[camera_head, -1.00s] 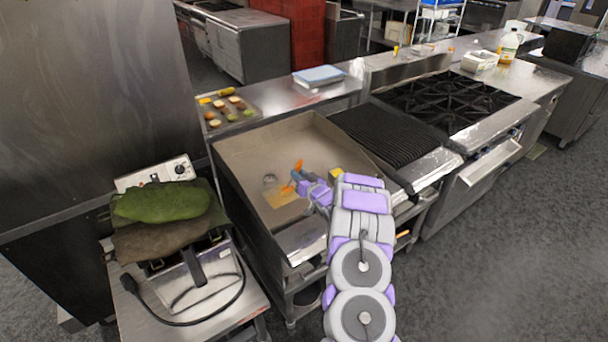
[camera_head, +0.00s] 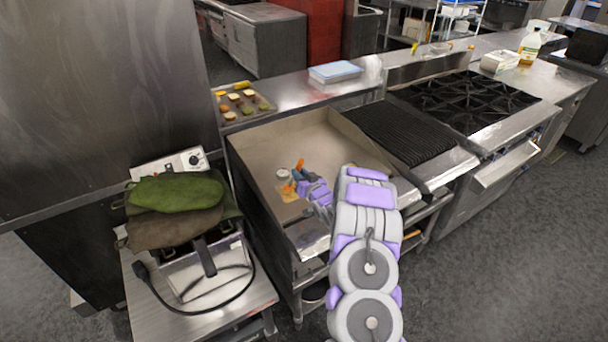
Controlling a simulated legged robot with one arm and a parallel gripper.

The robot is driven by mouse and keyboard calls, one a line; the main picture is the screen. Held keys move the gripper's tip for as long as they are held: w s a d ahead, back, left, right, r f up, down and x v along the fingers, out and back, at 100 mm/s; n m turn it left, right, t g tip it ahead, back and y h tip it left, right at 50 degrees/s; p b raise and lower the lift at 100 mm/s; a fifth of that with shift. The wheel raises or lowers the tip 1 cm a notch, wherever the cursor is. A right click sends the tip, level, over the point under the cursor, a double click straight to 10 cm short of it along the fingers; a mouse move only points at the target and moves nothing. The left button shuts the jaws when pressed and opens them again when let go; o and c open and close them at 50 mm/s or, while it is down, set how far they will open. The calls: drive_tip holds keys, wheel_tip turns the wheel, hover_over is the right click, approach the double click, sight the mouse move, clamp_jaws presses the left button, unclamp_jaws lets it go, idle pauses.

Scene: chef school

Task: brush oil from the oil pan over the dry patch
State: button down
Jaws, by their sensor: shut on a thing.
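My gripper (camera_head: 303,179) is over the flat griddle (camera_head: 262,153), at the end of my grey and purple arm. It is shut on a small brush (camera_head: 299,164) with an orange part showing above the jaws. A small round metal pan (camera_head: 282,173) sits on the griddle just left of the gripper.
A tray of food pieces (camera_head: 241,104) lies behind the griddle, and a blue-lidded container (camera_head: 335,72) is on the back counter. A ribbed grill (camera_head: 410,135) and burner range (camera_head: 470,100) adjoin at right. Green cloths (camera_head: 175,200) cover an appliance at left.

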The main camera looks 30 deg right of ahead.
drive_tip(key=shift+w+d+p, duration=0.95)
drive_tip(key=shift+d+p, duration=1.35)
drive_tip(key=shift+d, duration=3.9)
drive_tip(key=shift+w+a+b, duration=0.75)
drive_tip(key=shift+w+a, duration=0.55)
drive_tip(key=shift+a, duration=6.05)
drive_tip(key=d+p, duration=0.2)
drive_tip(key=d, duration=1.2)
drive_tip(key=shift+w+d, duration=0.2)
drive_tip(key=shift+d, duration=0.1)
